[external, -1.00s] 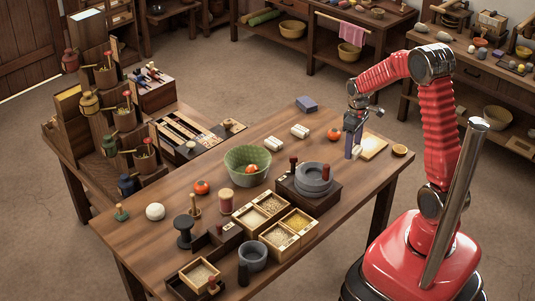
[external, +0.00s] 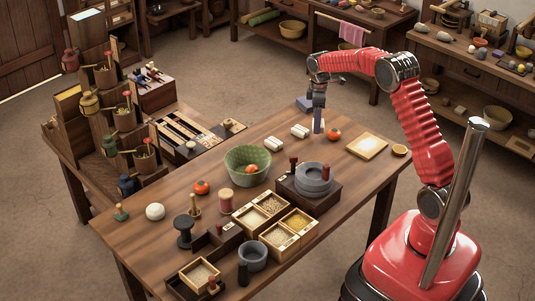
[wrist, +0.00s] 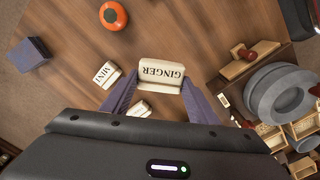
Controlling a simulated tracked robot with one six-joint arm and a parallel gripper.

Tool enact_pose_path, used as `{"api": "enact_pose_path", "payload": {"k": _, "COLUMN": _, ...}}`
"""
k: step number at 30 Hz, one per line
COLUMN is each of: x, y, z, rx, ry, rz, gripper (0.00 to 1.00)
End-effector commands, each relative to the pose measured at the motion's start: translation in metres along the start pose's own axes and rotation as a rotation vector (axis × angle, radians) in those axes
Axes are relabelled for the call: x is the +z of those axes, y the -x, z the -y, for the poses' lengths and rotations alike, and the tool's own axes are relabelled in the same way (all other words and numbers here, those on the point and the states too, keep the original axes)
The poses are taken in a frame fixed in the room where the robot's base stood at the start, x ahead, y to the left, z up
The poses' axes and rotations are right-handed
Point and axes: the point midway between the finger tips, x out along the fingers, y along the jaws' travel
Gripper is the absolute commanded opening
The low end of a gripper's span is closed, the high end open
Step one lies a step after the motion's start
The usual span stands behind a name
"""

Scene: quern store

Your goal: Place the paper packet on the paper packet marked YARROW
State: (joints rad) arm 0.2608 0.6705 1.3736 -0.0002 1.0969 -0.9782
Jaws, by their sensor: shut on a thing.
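My gripper (external: 319,124) hangs over the far part of the table, fingers pointing down. In the wrist view my gripper (wrist: 158,92) is shut on a cream paper packet marked GINGER (wrist: 162,75), held between its purple-blue fingers. A packet marked MINT (wrist: 105,72) lies on the table left of it. Another cream packet (wrist: 139,108) lies below, partly hidden by a finger; its label cannot be read. The held packet is hardly visible there. No YARROW marking is readable.
A tomato (external: 333,134) sits close to my gripper's right, and a blue box (external: 306,104) stands behind it. A green bowl (external: 248,163) and a stone quern (external: 314,180) stand nearer.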

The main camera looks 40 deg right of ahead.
Motion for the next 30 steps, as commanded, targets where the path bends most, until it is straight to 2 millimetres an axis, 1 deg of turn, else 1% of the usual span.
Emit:
{"api": "enact_pose_path", "payload": {"k": 1, "x": -0.009, "y": 0.000, "z": -0.005, "rx": 0.001, "ry": 0.029, "rz": 0.000, "gripper": 0.29}}
{"api": "enact_pose_path", "payload": {"k": 6, "x": -0.034, "y": 0.003, "z": -0.019, "rx": 0.001, "ry": 0.135, "rz": 0.000, "gripper": 0.29}}
{"api": "enact_pose_path", "payload": {"k": 16, "x": -0.081, "y": 0.006, "z": -0.038, "rx": 0.001, "ry": 0.338, "rz": -0.001, "gripper": 0.29}}
{"api": "enact_pose_path", "payload": {"k": 24, "x": -0.115, "y": 0.007, "z": -0.044, "rx": 0.001, "ry": 0.505, "rz": -0.001, "gripper": 0.29}}
{"api": "enact_pose_path", "payload": {"k": 30, "x": -0.138, "y": 0.006, "z": -0.045, "rx": 0.001, "ry": 0.629, "rz": 0.000, "gripper": 0.29}}
